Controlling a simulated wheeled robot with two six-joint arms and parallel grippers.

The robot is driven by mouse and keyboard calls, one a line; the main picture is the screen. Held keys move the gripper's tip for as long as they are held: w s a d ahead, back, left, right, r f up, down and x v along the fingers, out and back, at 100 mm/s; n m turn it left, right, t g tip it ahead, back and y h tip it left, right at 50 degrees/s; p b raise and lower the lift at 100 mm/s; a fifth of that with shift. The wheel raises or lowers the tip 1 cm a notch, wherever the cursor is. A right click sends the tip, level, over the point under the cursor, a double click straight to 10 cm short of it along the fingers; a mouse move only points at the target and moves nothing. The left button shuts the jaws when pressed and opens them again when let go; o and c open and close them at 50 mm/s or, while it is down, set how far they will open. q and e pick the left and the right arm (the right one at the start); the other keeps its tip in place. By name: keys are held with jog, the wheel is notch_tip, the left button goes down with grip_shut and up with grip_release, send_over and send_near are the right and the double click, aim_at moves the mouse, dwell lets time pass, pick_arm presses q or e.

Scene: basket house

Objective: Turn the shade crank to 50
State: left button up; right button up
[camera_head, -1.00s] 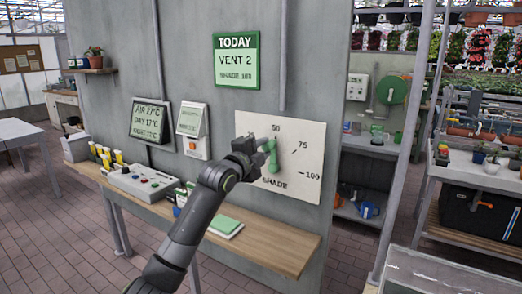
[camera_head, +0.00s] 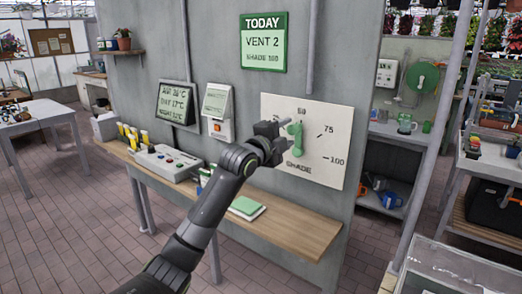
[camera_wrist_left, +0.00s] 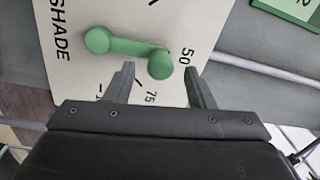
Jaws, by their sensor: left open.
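The green shade crank (camera_head: 296,143) is mounted on a white dial panel (camera_head: 330,160) marked SHADE, 50, 75 and 100. Its arm points up from the hub, with the knob close to the 50 mark. My left gripper (camera_head: 283,128) is at the knob, coming from the left. In the left wrist view, the crank (camera_wrist_left: 125,46) has its knob in line with the gap between the open fingers (camera_wrist_left: 159,72), with a finger to each side. I cannot tell whether either finger touches it. My right gripper is not in view.
A wooden bench (camera_head: 285,229) below the panel holds a control box (camera_head: 166,162) and a green book (camera_head: 246,207). A green TODAY sign (camera_head: 263,43) reads VENT 2 and a shade line too blurred to read surely. A pole (camera_head: 432,150) stands to the right.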

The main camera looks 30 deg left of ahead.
pick_arm(q)
jog(key=s+a+b, duration=0.2)
jog(key=s+b, duration=0.1)
jog(key=s, duration=1.2)
jog(key=shift+s+f, duration=0.35)
jog(key=shift+s, duration=0.05)
jog(key=shift+a, duration=0.1)
